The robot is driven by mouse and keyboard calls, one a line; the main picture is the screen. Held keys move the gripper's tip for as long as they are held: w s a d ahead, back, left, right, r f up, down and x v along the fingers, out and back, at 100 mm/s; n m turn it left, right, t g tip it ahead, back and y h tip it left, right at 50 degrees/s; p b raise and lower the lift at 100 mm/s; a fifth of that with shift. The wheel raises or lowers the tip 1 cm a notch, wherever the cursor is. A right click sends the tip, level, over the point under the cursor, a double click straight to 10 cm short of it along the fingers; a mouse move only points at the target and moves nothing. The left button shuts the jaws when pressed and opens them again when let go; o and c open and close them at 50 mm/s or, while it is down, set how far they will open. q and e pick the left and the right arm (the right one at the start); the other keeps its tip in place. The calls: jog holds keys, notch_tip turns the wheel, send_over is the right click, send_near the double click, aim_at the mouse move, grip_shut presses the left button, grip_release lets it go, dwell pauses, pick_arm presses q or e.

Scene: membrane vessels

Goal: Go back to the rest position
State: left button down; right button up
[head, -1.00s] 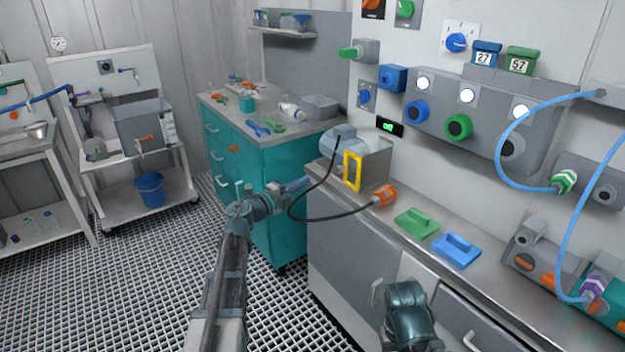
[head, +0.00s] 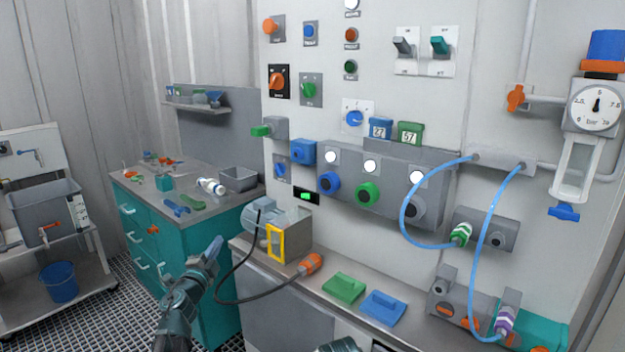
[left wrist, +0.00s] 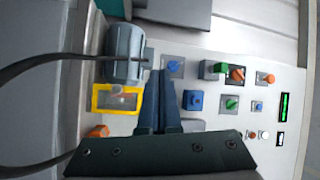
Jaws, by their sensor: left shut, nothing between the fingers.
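My left gripper (head: 214,248) is shut and empty. In the head view it shows in front of the teal drawer cabinet, left of the pump unit with the yellow frame (head: 275,243). In the left wrist view the two dark fingers (left wrist: 166,75) are together with nothing between them. There they overlap the picture of the wall panel and sit just right of the yellow frame (left wrist: 117,99). Only a small dark piece of my right arm shows at the bottom edge of the head view. My right gripper is not visible.
A steel counter holds a green block (head: 343,288), a blue block (head: 383,306) and an orange-ended black hose (head: 311,263). Blue hoses (head: 486,235) hang at the right. The teal cabinet (head: 215,297) stands at the left. Grated floor (head: 122,268) shows at the lower left.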

pick_arm(q)
jog(key=s+d+f+n+g+y+p, duration=0.1)
jog(key=s+d+n+g+p, duration=0.3)
jog(key=s, duration=0.7)
jog(key=s+d+f+n+g+y+p, duration=0.1)
jog(key=s+d+f+n+g+p, duration=0.2)
jog(key=s+d+g+p, duration=0.4)
jog(key=s+d+f+n+g+y+p, duration=0.1)
jog(key=s+d+f+n+g+p, duration=0.1)
jog(key=s+d+n+g+p, duration=0.3)
jog(key=s+d+g, duration=0.3)
jog(key=s+d, duration=0.3)
jog(key=s, duration=0.3)
jog(key=shift+s+d, duration=0.35)
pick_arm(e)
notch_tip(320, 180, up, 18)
